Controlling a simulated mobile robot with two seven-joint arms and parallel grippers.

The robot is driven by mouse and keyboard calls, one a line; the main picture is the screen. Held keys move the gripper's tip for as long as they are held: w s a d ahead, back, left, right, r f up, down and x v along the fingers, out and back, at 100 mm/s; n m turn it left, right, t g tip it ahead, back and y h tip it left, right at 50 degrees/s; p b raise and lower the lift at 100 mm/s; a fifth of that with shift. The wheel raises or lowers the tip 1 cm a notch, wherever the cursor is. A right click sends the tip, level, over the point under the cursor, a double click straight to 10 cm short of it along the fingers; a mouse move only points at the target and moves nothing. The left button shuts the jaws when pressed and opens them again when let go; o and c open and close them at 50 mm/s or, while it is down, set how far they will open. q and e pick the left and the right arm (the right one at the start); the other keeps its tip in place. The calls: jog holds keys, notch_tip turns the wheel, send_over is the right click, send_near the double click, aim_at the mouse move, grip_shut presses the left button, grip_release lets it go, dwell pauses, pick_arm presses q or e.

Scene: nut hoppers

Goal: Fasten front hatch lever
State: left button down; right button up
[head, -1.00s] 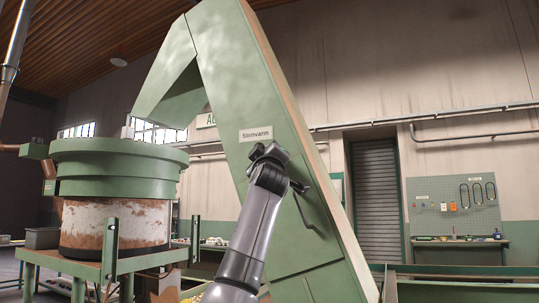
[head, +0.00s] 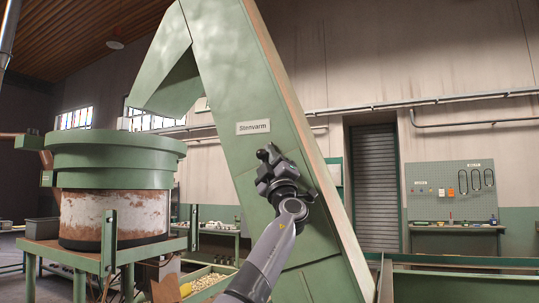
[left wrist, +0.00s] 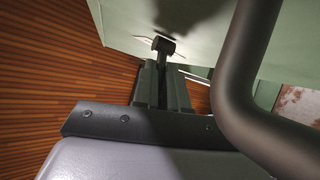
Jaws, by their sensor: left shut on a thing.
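My left gripper (head: 267,160) is up against the sloping green panel of the tall housing (head: 235,80), below the "Stenvarm" label (head: 253,127). The hatch lever is mostly hidden behind my gripper and wrist in the head view; a dark bit (head: 310,196) shows at the wrist's right side. In the left wrist view, my fingers (left wrist: 162,82) are shut on a dark piece with a T-shaped end (left wrist: 163,45), apparently part of the lever, close to the pale green surface. A thick dark bent tube (left wrist: 238,80) crosses on the right; I cannot tell how it connects. My right gripper is not in view.
A green round hopper (head: 115,155) stands on a frame at the left. A low green rail (head: 470,262) runs along the lower right. A workbench and pegboard (head: 450,190) are at the back wall, beside a grey shutter door (head: 375,190).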

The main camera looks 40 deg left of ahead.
pick_arm(q)
jog(key=shift+a+f+n+g+y, duration=0.1)
jog(key=shift+f+n+g+y, duration=0.25)
jog(key=shift+n+g+y, duration=0.5)
jog(key=c, duration=1.2)
grip_release()
jog(key=shift+s, duration=0.15)
jog(key=shift+o, duration=0.2)
jog(key=shift+s+r, duration=0.1)
jog(key=shift+r, duration=0.1)
jog(key=shift+h, duration=0.25)
jog(key=shift+s+r+m+t+h, duration=0.1)
jog(key=shift+r+m+t+h, duration=0.1)
jog(key=shift+m+t+h, duration=0.55)
